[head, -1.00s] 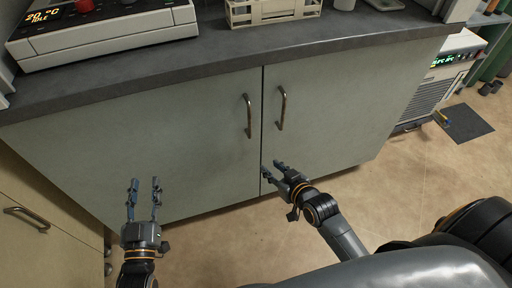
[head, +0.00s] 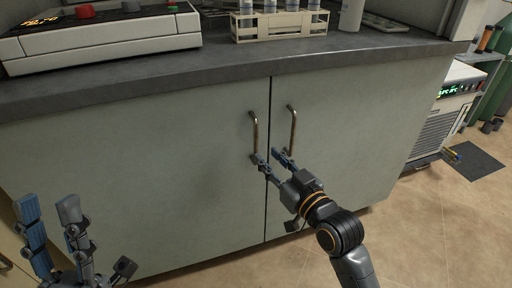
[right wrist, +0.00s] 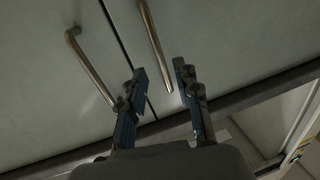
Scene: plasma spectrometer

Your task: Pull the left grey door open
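The left grey door (head: 150,165) is shut, flush with the right grey door (head: 350,135). Its metal bar handle (head: 254,133) stands upright near the seam. The right door's handle (head: 292,130) is just beside it. My right gripper (head: 267,156) is open in front of the doors, its fingertips around the height of the handles' lower ends. In the right wrist view, the left handle (right wrist: 88,66) and the right handle (right wrist: 155,45) lie beyond the open fingers, with nothing held between them. My left gripper (head: 50,222) is open and empty at the lower left.
A dark countertop (head: 225,75) overhangs the doors. On it stand a white instrument (head: 105,38) and a beige rack (head: 278,25) with bottles. A vented unit (head: 440,118) is at the right. The tiled floor (head: 420,235) is clear at lower right.

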